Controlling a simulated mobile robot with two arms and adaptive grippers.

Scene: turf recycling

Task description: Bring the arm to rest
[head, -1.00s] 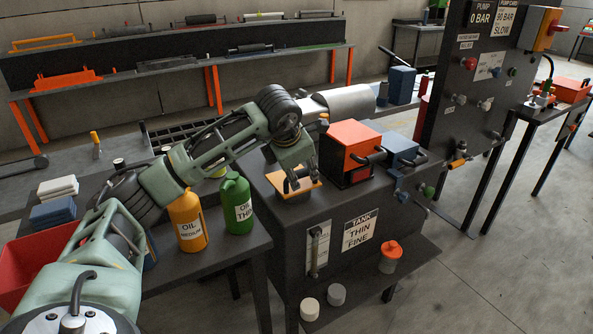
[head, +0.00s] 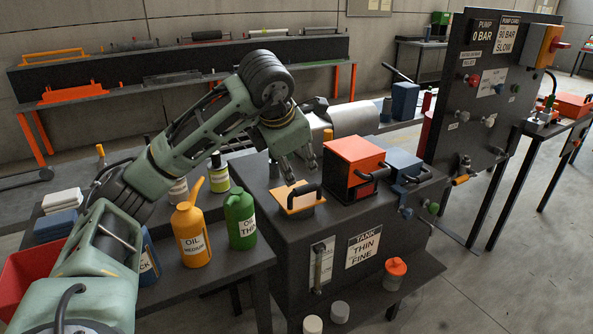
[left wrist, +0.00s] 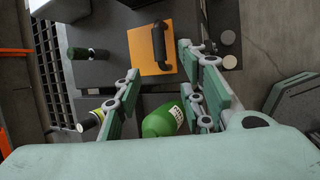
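My left arm reaches in from the left in the head view, with its gripper (head: 299,176) pointing down above the tank. The two fingers are apart with nothing between them. Just below them, an orange lid (head: 301,208) with a black handle lies on the tank top (head: 262,198). The left wrist view also shows the left gripper (left wrist: 158,62) with fingers spread, and the orange lid (left wrist: 147,62) beyond them. The handle is free of the fingers. My right gripper is in neither view.
A yellow oil bottle (head: 190,236) and a green one (head: 240,218) stand on the table left of the tank. An orange-and-black box (head: 353,160) stands right of the lid. A red bin (head: 25,277) is at lower left. The pump panel (head: 480,120) rises at right.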

